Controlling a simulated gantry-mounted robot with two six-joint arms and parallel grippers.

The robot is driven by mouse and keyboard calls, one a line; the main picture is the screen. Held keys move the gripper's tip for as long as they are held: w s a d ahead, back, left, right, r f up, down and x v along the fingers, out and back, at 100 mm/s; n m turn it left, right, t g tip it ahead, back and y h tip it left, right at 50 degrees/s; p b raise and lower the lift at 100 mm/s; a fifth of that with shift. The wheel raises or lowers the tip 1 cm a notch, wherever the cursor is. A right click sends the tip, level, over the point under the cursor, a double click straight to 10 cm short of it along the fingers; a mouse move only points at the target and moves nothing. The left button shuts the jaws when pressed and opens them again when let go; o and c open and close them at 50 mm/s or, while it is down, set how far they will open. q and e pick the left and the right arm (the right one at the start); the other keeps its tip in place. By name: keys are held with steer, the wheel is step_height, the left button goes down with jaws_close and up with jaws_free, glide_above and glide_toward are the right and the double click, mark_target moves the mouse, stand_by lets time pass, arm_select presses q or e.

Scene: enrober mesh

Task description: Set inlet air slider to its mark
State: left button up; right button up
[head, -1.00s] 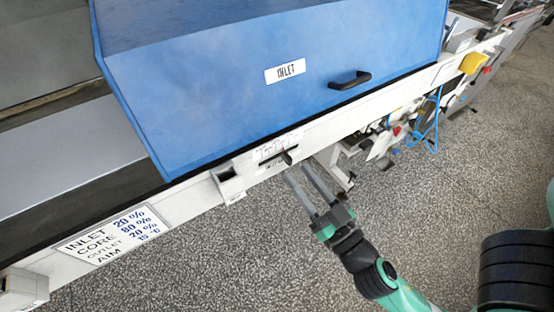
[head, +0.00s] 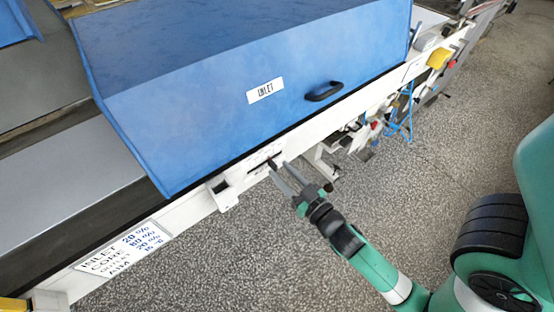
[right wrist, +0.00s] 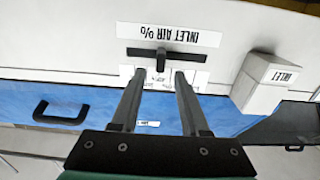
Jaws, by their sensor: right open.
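The inlet air slider is a small dark knob (right wrist: 161,60) on a black horizontal slot (right wrist: 190,62) in the white rail, under an upside-down "INLET AIR %" label (right wrist: 180,33) in the right wrist view. A printed scale (right wrist: 160,78) lies beside the slot, partly hidden by my fingers. In the head view the knob (head: 271,164) is small, just beyond my fingertips. My right gripper (head: 278,168) is open and empty. In the right wrist view its fingertips (right wrist: 158,75) lie to either side of the knob's line, seemingly short of it. My left gripper is not in view.
A blue hood (head: 190,120) marked "INLET" with a black handle (head: 324,91) rises above the rail. A white block (right wrist: 257,82) marked "INLET" juts out near the slider. A sign (head: 124,249) reads INLET 20 %. Open floor lies in front.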

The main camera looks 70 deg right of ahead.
mark_target(273, 165)
steer(key=shift+x, duration=1.3)
steer(key=shift+f, duration=0.1)
steer(key=shift+c, duration=0.3)
jaws_close()
